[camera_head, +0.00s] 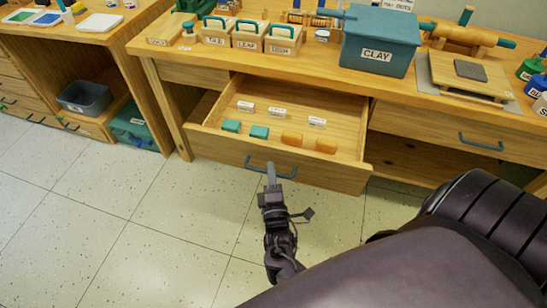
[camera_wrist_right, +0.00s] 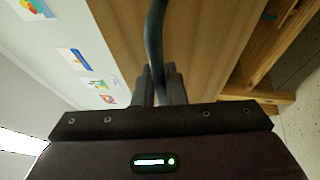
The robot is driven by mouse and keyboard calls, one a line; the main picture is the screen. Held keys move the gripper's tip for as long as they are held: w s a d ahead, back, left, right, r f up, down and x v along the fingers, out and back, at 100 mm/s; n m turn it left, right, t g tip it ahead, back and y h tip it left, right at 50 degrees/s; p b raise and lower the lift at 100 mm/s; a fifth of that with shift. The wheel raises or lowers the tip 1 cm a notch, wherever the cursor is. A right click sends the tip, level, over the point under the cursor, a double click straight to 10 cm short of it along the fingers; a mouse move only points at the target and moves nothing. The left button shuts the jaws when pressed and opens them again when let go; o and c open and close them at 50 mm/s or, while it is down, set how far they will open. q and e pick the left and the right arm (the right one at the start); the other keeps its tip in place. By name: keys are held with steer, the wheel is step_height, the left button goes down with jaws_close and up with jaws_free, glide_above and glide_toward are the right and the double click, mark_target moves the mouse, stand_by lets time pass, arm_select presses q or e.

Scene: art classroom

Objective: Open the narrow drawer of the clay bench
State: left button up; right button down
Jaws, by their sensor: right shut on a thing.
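The clay bench (camera_head: 150,47) is a wooden bench across the top of the head view. Its narrow drawer (camera_head: 272,162) stands pulled out, with its inside showing. In it lie two teal blocks (camera_head: 260,132), two orange blocks (camera_head: 292,139) and small white labels. My right gripper (camera_head: 270,174) is shut on the drawer's blue-grey handle (camera_head: 286,173) at the front. In the right wrist view the handle (camera_wrist_right: 154,35) runs between the two fingers (camera_wrist_right: 158,85), beside the wooden drawer front (camera_wrist_right: 205,45). My left gripper is not in view.
A wider drawer (camera_head: 440,130) to the right is shut. On the bench top stand a teal clay box (camera_head: 376,55), labelled wooden boxes (camera_head: 249,37) and a board (camera_head: 455,78). Another bench with a grey bin (camera_head: 85,97) is at left. The floor (camera_head: 150,220) in front is clear.

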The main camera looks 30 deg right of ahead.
steer(key=shift+s+a, duration=0.15)
steer(key=c, duration=1.5)
jaws_free()
steer(key=shift+f, duration=0.1)
